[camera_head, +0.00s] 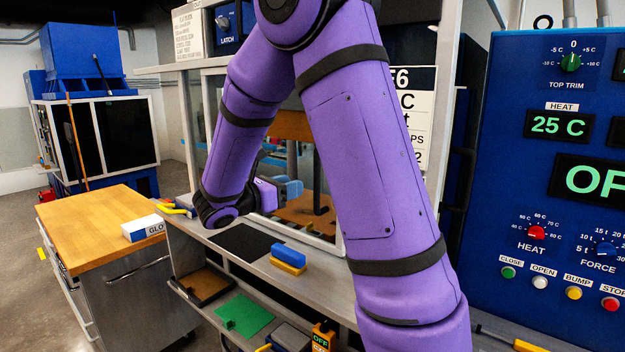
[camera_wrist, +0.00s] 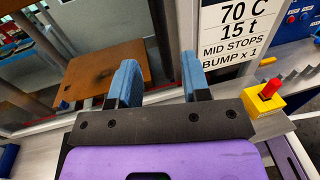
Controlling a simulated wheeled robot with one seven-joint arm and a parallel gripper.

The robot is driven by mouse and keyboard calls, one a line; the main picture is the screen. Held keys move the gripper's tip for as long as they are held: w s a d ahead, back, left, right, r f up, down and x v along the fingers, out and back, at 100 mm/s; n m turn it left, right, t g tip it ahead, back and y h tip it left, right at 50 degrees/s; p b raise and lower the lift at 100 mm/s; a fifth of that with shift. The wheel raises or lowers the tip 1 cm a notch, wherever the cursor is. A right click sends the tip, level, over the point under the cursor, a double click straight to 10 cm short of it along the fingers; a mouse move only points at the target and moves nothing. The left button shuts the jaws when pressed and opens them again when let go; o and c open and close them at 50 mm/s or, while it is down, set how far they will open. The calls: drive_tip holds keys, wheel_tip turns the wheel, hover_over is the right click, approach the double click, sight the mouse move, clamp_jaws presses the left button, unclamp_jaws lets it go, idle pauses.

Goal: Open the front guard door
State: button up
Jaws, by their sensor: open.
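The front guard door (camera_head: 322,243) is a clear panel in a pale frame on the press. Much of it is hidden behind my purple arm in the head view. A brown platen and a metal post show through the panel. My gripper (camera_head: 288,190), with blue finger pads, is in front of the panel in the head view. In the wrist view my gripper (camera_wrist: 160,82) has its two fingers apart with nothing between them. The pale upright of the door frame (camera_wrist: 187,28) shows beyond the right finger. I cannot make out a door handle or whether the fingers touch the frame.
A blue-and-yellow block (camera_head: 288,258) lies on the grey ledge below. A red knob on a yellow base (camera_wrist: 268,92) stands at the right in the wrist view. A blue control panel (camera_head: 480,250) is on the right. A wood-topped cart (camera_head: 90,215) is on the left.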

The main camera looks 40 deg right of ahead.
hover_over(316, 208)
drive_tip(key=shift+w+d, duration=0.25)
drive_tip(key=shift+d, duration=0.15)
clamp_jaws()
